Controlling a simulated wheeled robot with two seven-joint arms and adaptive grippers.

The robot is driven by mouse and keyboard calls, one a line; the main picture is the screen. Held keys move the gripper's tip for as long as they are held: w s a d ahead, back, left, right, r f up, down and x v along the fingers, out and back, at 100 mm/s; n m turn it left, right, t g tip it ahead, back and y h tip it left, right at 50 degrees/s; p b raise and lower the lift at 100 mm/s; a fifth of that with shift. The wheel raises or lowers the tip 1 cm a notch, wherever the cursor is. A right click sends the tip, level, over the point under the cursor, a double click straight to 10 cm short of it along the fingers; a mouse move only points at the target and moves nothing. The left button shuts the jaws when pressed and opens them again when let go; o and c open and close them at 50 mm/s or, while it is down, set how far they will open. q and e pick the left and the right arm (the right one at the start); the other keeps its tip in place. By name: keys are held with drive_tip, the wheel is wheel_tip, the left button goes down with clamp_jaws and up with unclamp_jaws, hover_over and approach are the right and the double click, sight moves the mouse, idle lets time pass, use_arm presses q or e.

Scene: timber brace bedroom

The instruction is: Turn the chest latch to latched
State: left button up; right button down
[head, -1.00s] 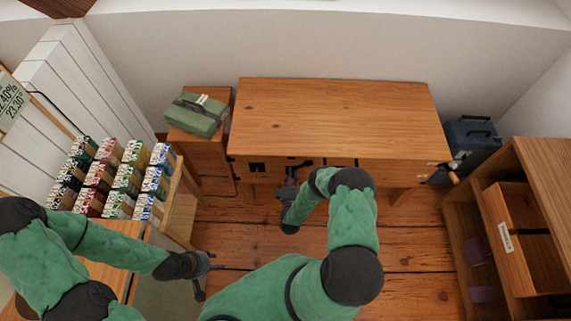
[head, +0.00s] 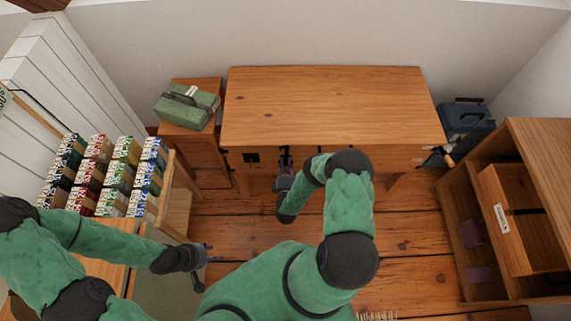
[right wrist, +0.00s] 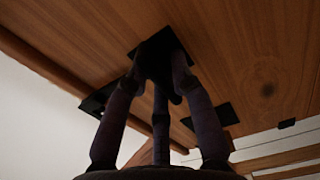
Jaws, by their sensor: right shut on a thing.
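The chest is the long wooden piece (head: 320,105) against the back wall, with black fittings along its front. My right gripper (head: 285,158) reaches its front face, left of the middle. In the right wrist view my right gripper (right wrist: 160,65) is shut, its fingertips against a black plate (right wrist: 143,48) on the wood. It grips a small dark part there, apparently the latch, mostly hidden by the fingers, so its turn angle cannot be told. My left gripper (head: 208,262) is open and empty at lower left, away from the chest.
A green box (head: 187,106) sits on a small cabinet left of the chest. A rack of small boxes (head: 110,175) stands at left. A blue toolbox (head: 466,120) stands right of the chest, and open wooden shelving (head: 540,170) at far right. Floor before the chest is clear.

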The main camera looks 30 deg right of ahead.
drive_tip(key=shift+d+r+n, duration=0.1)
drive_tip(key=shift+d+n, duration=0.05)
drive_tip(key=shift+n, duration=0.15)
drive_tip(key=c, duration=1.2)
unclamp_jaws()
drive_tip(key=shift+s, duration=0.1)
drive_tip(key=shift+s+a, duration=0.2)
drive_tip(key=shift+a, duration=0.1)
drive_tip(key=v, duration=1.1)
drive_tip(key=shift+s, duration=0.2)
drive_tip(key=shift+w, duration=0.1)
